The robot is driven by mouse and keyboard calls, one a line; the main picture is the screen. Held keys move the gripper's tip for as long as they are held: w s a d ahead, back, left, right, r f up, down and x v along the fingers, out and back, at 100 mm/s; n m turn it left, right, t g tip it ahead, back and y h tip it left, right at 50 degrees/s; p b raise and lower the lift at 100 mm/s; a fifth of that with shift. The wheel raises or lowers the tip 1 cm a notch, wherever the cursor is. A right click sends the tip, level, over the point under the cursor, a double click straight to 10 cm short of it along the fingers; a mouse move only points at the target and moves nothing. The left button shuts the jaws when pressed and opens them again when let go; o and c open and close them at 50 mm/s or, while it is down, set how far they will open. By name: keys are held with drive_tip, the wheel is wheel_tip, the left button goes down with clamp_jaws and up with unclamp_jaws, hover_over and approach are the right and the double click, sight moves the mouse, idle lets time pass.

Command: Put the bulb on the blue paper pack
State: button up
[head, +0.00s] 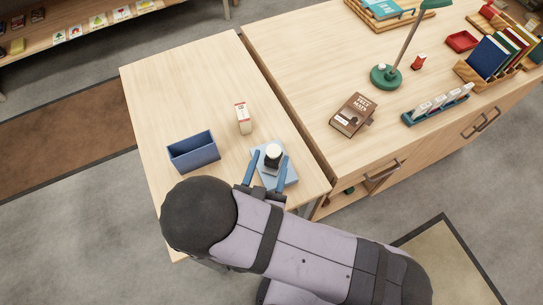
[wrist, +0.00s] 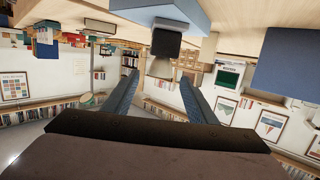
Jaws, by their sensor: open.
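The bulb (head: 273,151), pale with a black base, stands upright on the blue paper pack (head: 289,175) on the small left table. In the wrist view, which is upside down, the bulb's black base (wrist: 166,43) meets the pack (wrist: 150,10), and its pale end points away from it. My gripper (head: 268,168) is open, with its blue fingers to either side of the bulb in the head view. In the wrist view my gripper (wrist: 159,78) shows its fingertips apart, with a visible gap to the bulb. My arm hides the pack's near side.
A blue open bin (head: 193,152) stands left of the pack, and a small carton (head: 243,119) stands behind it. The larger desk to the right holds a brown book (head: 353,115), a green lamp (head: 386,77) and a teal rack (head: 436,105). The small table's far end is clear.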

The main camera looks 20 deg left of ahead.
drive_tip(key=shift+b+v, duration=0.5)
drive_tip(key=shift+v, duration=1.95)
drive_tip(key=w+a+m+g+y+p, duration=0.1)
drive_tip(key=w+a+m+g+p, duration=0.2)
drive_tip(key=w+a+m+g, duration=0.45)
drive_tip(key=w+d+r+m+g+y, duration=0.1)
drive_tip(key=w+d+r+g+y, duration=0.15)
drive_tip(key=w+r+g, duration=0.2)
drive_tip(key=s+d+n+g+h+b, duration=0.1)
drive_tip(key=s+d+n+g+h, duration=0.1)
drive_tip(key=d, duration=1.4)
drive_tip(key=s+d+n+g+h+b, duration=0.1)
drive_tip(key=s+d+n, duration=0.4)
drive_tip(key=d, duration=1.1)
drive_tip(key=shift+s+d+g+h+b, duration=0.2)
drive_tip(key=shift+s+g+h+b, duration=0.25)
drive_tip(key=shift+s+h, duration=0.55)
